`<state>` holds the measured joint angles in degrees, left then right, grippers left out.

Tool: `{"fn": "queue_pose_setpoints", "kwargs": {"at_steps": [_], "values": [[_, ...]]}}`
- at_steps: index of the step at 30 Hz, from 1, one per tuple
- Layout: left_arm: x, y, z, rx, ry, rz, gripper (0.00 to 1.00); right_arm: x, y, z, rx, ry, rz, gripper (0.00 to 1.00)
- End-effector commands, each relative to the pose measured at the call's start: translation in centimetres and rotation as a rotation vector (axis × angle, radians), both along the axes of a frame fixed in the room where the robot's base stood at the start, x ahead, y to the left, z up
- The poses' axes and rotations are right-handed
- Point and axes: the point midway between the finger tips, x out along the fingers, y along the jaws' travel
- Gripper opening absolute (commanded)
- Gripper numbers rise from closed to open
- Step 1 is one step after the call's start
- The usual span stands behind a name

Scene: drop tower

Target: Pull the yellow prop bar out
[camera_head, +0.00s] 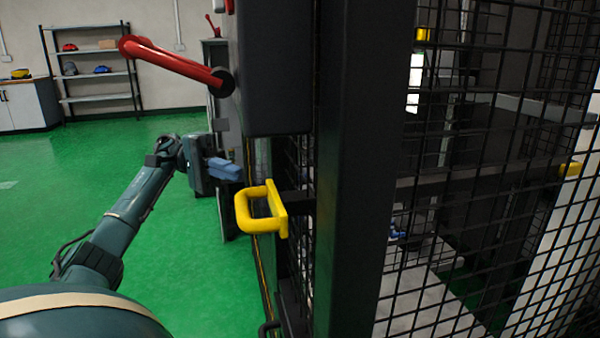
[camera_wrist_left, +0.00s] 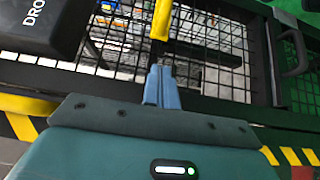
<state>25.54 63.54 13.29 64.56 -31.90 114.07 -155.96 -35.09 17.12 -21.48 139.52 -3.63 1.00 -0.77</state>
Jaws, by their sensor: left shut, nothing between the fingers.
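The yellow prop bar shows its D-shaped yellow handle (camera_head: 243,212), which sticks out from the caged tower on a dark bar (camera_head: 296,201). The rest of the bar is hidden behind the dark post. My left gripper (camera_head: 232,170) has its blue fingers closed together and empty. In the head view it appears just above and left of the handle, apart from it. In the left wrist view the closed fingertips (camera_wrist_left: 161,72) point toward the yellow handle (camera_wrist_left: 161,18), with a gap between them. My right gripper is not in view.
A dark post (camera_head: 360,180) and a wire mesh cage (camera_head: 490,180) fill the right side. A red lever (camera_head: 175,65) juts out above my left gripper. In the left wrist view a black handle (camera_wrist_left: 294,52) is at the right. The green floor at left is open.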

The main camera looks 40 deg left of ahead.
Motion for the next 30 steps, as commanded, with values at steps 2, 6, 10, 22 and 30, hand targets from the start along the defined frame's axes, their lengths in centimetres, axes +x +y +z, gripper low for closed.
{"fn": "queue_pose_setpoints", "kwargs": {"at_steps": [2, 6, 10, 22, 30], "values": [[0.0, 0.0, 0.0, 0.0, 0.0, 0.0, 0.0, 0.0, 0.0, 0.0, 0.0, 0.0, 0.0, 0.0], [0.0, 0.0, 0.0, 0.0, 0.001, 0.0, 0.0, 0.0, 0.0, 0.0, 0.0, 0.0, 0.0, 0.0], [0.0, 0.0, 0.0, -0.001, 0.001, 0.0, 0.0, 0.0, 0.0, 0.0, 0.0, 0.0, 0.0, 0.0], [0.3, -4.4, -0.3, 0.002, 0.004, -0.004, 0.0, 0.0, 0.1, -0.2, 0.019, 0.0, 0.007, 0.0], [0.7, -8.7, -0.1, 0.001, 0.002, -0.002, 0.0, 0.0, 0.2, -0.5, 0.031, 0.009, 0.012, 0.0]]}}
